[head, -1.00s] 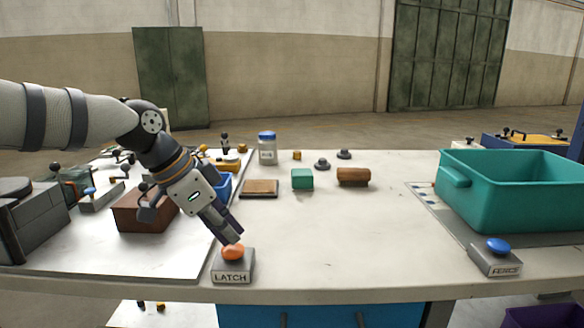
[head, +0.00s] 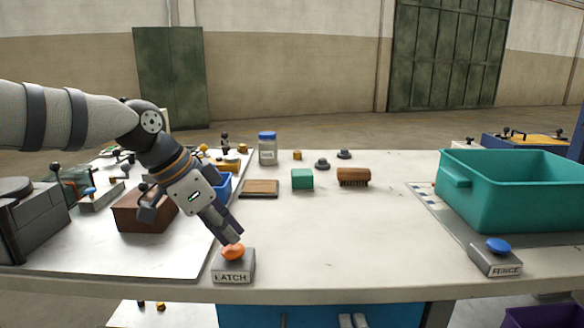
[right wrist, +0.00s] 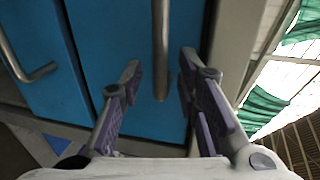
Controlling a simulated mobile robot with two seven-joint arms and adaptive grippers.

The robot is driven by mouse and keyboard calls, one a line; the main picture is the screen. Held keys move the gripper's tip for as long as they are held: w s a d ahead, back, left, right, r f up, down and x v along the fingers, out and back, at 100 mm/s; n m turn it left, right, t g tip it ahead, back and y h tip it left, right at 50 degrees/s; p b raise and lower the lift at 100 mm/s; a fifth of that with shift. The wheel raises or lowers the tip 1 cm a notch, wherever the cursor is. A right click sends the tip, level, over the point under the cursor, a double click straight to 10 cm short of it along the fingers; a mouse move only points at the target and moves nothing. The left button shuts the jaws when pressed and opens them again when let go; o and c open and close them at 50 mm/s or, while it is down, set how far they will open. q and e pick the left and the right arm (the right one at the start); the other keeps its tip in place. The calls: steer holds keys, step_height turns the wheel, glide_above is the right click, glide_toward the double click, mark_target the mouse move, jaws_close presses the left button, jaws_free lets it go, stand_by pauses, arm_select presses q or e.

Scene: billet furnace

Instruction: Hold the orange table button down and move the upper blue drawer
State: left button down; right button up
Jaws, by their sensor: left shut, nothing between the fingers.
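The orange button (head: 233,252) sits on a grey box labelled LATCH at the table's front edge. My left gripper (head: 232,238) is shut and empty, pointing down with its tips against the button's top; how far the button is pressed cannot be told. The blue drawer front (head: 300,316) shows below the tabletop in the head view. In the right wrist view, the upper blue drawer (right wrist: 112,40) has a metal bar handle (right wrist: 161,40). My right gripper (right wrist: 158,70) is open, one finger on each side of this handle, with visible gaps.
A second blue panel with a bent handle (right wrist: 30,72) lies left in the wrist view. A teal bin (head: 515,195) and a blue-button box (head: 496,258) stand at the table's right.

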jaws_close()
